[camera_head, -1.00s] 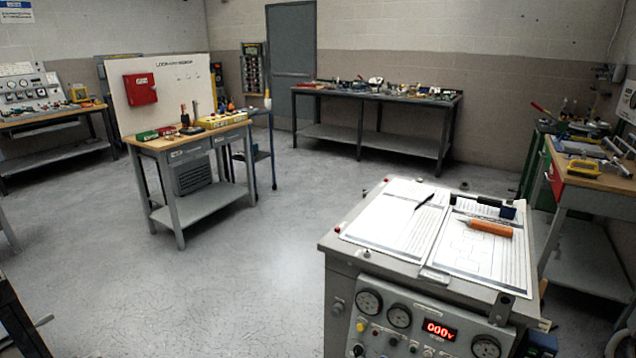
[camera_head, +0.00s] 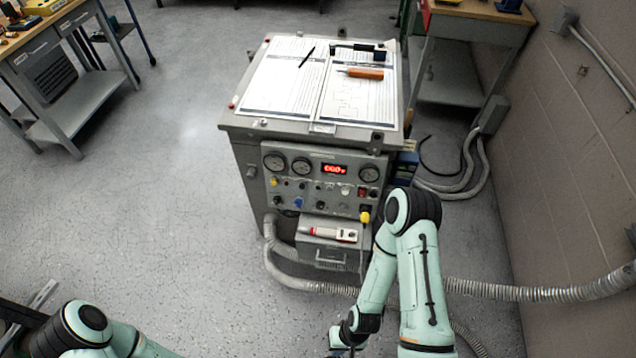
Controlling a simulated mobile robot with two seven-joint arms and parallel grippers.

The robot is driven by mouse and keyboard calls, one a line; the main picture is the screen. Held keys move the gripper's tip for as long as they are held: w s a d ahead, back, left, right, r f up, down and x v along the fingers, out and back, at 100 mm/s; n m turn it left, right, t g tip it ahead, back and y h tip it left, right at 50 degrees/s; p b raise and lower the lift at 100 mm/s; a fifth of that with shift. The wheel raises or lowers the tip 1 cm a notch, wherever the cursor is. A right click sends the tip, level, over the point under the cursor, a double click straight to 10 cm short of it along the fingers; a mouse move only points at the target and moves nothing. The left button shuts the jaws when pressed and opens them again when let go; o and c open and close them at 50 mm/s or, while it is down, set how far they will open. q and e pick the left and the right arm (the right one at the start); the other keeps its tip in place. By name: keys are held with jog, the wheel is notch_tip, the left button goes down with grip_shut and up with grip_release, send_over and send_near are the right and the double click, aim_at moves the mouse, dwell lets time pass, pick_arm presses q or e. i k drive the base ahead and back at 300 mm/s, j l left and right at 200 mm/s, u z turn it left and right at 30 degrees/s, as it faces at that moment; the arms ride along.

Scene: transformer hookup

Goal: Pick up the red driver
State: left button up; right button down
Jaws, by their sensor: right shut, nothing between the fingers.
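I cannot surely tell which tool is the red driver. An orange-handled tool (camera_head: 362,73) lies on papers on top of the grey test cabinet (camera_head: 258,128). A small white and red item (camera_head: 335,233) lies on the ledge below the cabinet's control panel; its kind is too small to tell. My right gripper (camera_head: 340,350) is at the bottom edge, partly cut off, shut and empty, below and apart from both. My left arm shows at the bottom left; its gripper is out of view.
A black pen (camera_head: 307,57) and a black-clipped clipboard lie on the cabinet top. Grey hoses (camera_head: 540,293) run along the floor around the cabinet and to the right wall. A wooden-topped bench (camera_head: 470,12) stands behind right.

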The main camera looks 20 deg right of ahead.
aim_at(319, 232)
jog(key=z, duration=0.35)
jog(key=i+j+z, duration=0.25)
jog(key=z, duration=0.25)
jog(key=i+j+z, duration=0.1)
jog(key=j+z, duration=0.4)
jog(key=i+j, duration=0.1)
jog(key=j, duration=0.35)
jog(key=i+j+z, duration=0.1)
jog(key=j, duration=0.35)
jog(key=i+j+z, duration=0.1)
jog(key=j, duration=0.3)
jog(key=i+j, duration=0.1)
jog(key=j, duration=0.35)
